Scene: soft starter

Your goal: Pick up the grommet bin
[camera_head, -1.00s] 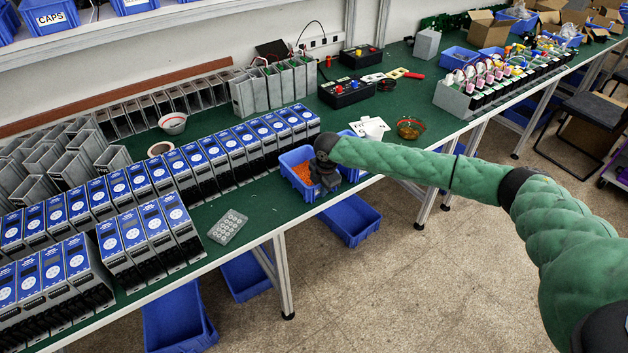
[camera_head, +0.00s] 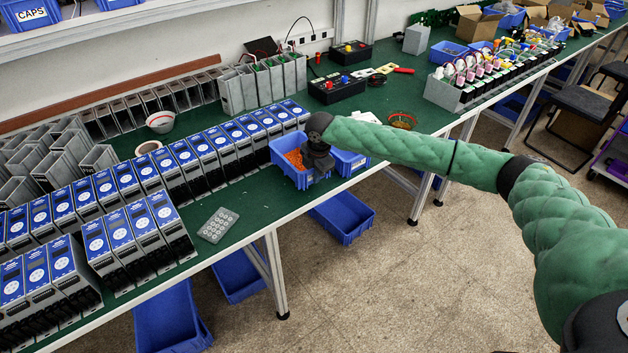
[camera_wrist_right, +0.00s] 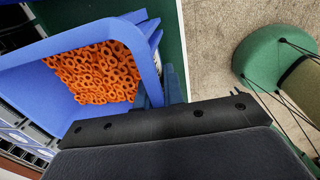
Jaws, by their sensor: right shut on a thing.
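The grommet bin is a blue open bin (camera_head: 279,152) holding orange ring-shaped grommets (camera_head: 295,158). It is at the front edge of the green bench, just right of the row of blue-faced units. My right gripper (camera_head: 318,160) is shut on the bin's right-hand wall. In the right wrist view, the bin (camera_wrist_right: 148,60) fills the upper left with its grommets (camera_wrist_right: 95,75), and the gripper (camera_wrist_right: 168,88) is at its wall, mostly hidden behind the dark gripper body. The bin appears slightly raised; its underside is not visible. My left gripper is not in view.
Another blue bin (camera_head: 349,163) stands close to the right of my gripper. Blue-faced units (camera_head: 212,152) stand close on the left. A keypad-like grey part (camera_head: 218,225) lies on bare bench (camera_head: 250,205). A blue crate (camera_head: 343,217) sits below the bench edge.

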